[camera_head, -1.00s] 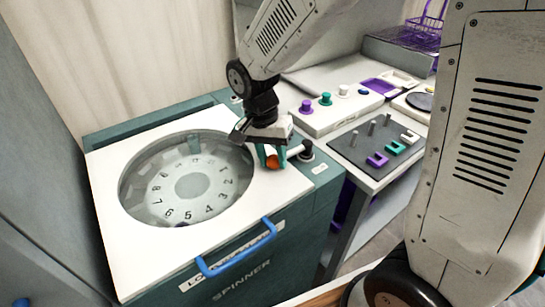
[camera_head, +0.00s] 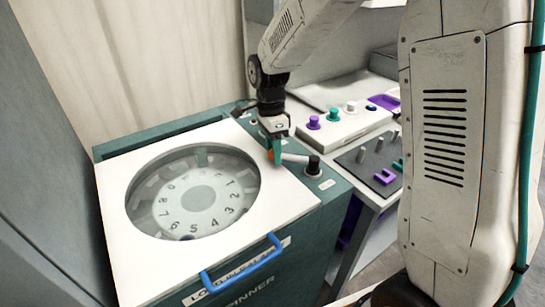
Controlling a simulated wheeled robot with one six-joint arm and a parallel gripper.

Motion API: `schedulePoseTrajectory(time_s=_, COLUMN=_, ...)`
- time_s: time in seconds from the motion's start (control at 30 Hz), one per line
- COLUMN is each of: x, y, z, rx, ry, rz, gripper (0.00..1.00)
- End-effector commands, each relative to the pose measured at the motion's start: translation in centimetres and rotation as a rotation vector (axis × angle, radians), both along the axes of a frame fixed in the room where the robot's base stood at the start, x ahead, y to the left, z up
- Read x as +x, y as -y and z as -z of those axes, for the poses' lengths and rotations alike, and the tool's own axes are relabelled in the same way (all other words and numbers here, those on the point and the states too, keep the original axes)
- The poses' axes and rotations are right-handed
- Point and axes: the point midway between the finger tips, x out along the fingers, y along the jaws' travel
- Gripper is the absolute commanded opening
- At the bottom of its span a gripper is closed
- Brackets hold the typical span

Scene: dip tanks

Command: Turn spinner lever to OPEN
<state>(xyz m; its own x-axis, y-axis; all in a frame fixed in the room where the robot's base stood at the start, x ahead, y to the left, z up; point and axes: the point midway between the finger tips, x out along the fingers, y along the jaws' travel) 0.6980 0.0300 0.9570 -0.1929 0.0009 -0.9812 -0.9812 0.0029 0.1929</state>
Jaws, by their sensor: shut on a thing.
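The spinner (camera_head: 285,215) is a teal cabinet with a white top and a round clear window (camera_head: 195,195) over a numbered dial. Its lever (camera_head: 296,158) is a light bar on a dark pivot (camera_head: 314,165) at the right of the top. The lever points left from the pivot and ends in an orange knob (camera_head: 271,155), partly hidden by the fingers. My gripper (camera_head: 275,153) points down and is shut on the lever's knob end. A small label (camera_head: 327,184) sits near the pivot; its text is too small to read.
A blue handle (camera_head: 243,264) is on the spinner's front edge. To the right, a white panel (camera_head: 345,128) carries coloured knobs, and a dark board (camera_head: 365,160) holds pegs and purple and teal pieces. A grey cabinet (camera_head: 45,190) stands close on the left.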

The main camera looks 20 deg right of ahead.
Motion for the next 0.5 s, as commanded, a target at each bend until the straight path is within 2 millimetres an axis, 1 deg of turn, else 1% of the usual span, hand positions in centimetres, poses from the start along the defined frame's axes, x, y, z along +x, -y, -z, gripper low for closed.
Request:
schedulePoseTrajectory(time_s=0.03, x=0.5, y=0.4, z=0.0, rx=0.000, ry=0.002, rz=0.046, gripper=0.00)
schedulePoseTrajectory(time_s=0.2, x=1.8, y=1.6, z=0.0, rx=0.000, ry=0.002, rz=0.208, gripper=0.00)
schedulePoseTrajectory(time_s=0.5, x=3.5, y=3.9, z=-0.1, rx=0.000, ry=0.003, rz=0.472, gripper=0.00)
